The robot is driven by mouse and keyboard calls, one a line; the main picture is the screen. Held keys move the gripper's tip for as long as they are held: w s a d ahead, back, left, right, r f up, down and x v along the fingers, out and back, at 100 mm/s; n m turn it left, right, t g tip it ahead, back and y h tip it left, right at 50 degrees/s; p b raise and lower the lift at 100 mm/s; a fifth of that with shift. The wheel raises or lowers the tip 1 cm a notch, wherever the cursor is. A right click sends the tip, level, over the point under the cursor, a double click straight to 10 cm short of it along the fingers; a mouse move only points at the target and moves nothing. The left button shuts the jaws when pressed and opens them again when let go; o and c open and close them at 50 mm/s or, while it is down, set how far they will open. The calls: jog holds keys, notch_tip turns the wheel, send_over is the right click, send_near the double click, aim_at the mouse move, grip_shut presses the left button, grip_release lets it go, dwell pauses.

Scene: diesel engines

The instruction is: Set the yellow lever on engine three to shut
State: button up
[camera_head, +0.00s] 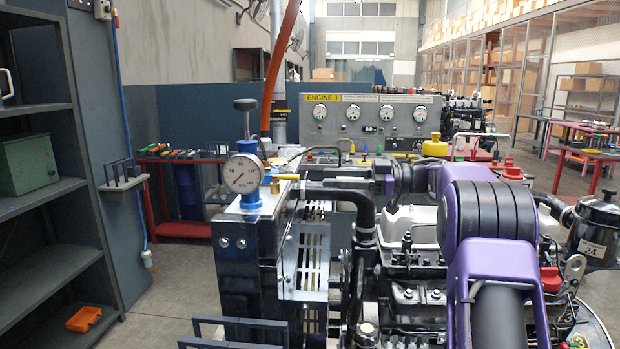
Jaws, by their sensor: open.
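The engine three panel (370,119) carries a yellow "ENGINE 3" label and a row of round gauges. A small yellow lever (287,177) lies roughly level just right of the white pressure gauge (242,173), above the metal tank at the engine's near left. My purple and black arm reaches up from the bottom right and bends left over the engine. My gripper (307,182) points left, close to the right end of the yellow lever, and is open. Its fingers are small and merge with dark hoses. I cannot tell whether they touch the lever.
A black hose (362,212) runs just below my gripper. Dark shelving (40,108) is at the left. Bare floor lies between the shelving and the engine.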

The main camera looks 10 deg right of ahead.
jog(key=s+d, duration=0.1)
jog(key=d, duration=0.8)
jog(key=shift+s, duration=0.35)
jog(key=shift+a, duration=0.1)
